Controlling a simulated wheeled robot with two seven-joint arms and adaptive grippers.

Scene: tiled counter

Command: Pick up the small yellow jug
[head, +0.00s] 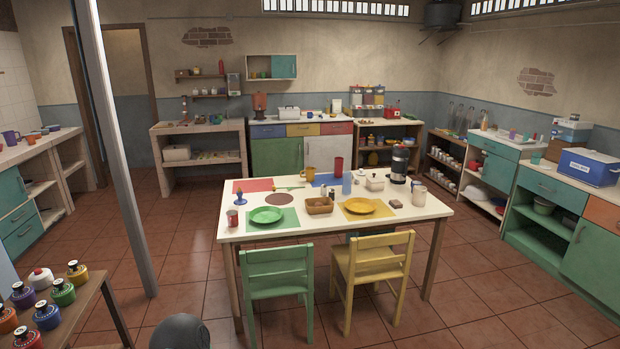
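A small yellow vessel with a handle (310,174), which looks like the jug, stands upright near the back edge of the white dining table (290,229). It is left of a tall red cup (338,165) and behind a brown basket (319,206). It is small in the picture, so its spout cannot be made out. Neither of my grippers shows in the head view.
A green chair (276,274) and a yellow chair (374,265) stand at the table's near side. A grey post (116,150) rises at the left. A shelf with several paint-like jars (63,292) is at the lower left. Open tiled floor lies left of the table.

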